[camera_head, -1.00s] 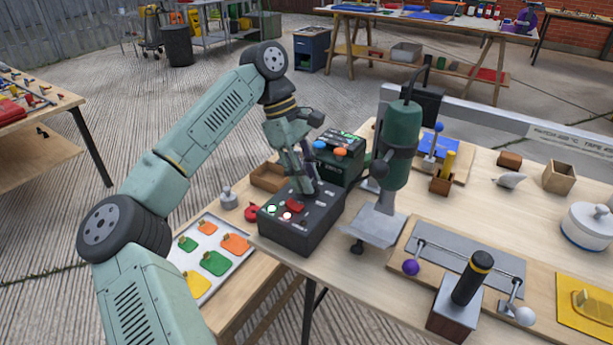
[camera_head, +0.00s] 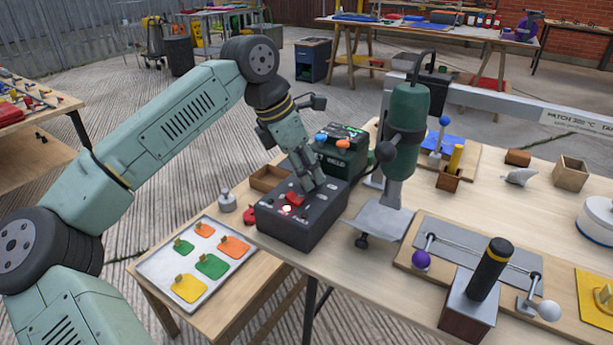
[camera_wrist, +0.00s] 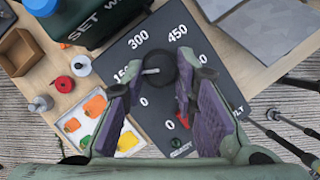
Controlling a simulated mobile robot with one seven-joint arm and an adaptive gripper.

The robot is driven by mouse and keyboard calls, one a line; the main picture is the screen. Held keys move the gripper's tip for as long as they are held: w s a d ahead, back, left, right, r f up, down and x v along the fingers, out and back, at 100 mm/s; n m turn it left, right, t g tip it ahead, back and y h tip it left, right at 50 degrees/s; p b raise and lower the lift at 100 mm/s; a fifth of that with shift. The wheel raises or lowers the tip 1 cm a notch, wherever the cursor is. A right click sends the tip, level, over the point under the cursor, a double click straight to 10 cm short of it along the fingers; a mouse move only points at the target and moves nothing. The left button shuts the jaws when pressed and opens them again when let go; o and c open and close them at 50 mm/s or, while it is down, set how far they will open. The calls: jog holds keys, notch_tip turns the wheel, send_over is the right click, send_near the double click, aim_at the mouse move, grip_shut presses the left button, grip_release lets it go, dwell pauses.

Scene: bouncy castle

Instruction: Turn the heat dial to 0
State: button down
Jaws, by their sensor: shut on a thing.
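The heat dial (camera_wrist: 162,68) is a dark round knob on a black control box (camera_head: 285,233), with a pale pointer facing left, near the 150 mark, in the wrist view. Numbers including 300 and 450 are printed around it. My gripper (camera_wrist: 158,82) has its purple-padded fingers on either side of the knob, shut on it. In the head view my gripper (camera_head: 312,182) reaches down onto the box top and hides the dial. A 0 mark (camera_wrist: 143,101) shows below-left of the knob. Whether both pads touch it is partly hidden.
A red switch (camera_head: 294,198) sits close to my fingers on the box. A green unit (camera_head: 341,152) stands behind the box, and a drill-press-like tool (camera_head: 407,120) to its right. A tray (camera_head: 155,264) of coloured pieces lies in front-left.

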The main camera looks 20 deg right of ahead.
jog(key=n+t+b, duration=0.1)
jog(key=n, duration=0.1)
jog(key=n+b, duration=0.1)
jog(key=n, duration=0.1)
jog(key=n+t+y+b, duration=0.1)
jog(key=n+b, duration=0.1)
jog(key=shift+s+f+n+t, duration=0.2)
jog(key=shift+s+n+t, duration=0.1)
jog(key=n+b, duration=0.1)
jog(key=n, duration=0.1)
jog(key=n+t+y+b, duration=0.1)
jog(key=n, duration=0.2)
jog(key=shift+s+d+r+b, duration=0.1)
jog(key=shift+s+d+b, duration=0.1)
jog(key=shift+b, duration=0.1)
jog(key=shift+y, duration=0.3)
jog(key=c, duration=1.3)
grip_release()
jog(key=shift+r, duration=0.1)
jog(key=v, duration=1.2)
jog(key=shift+s, duration=0.1)
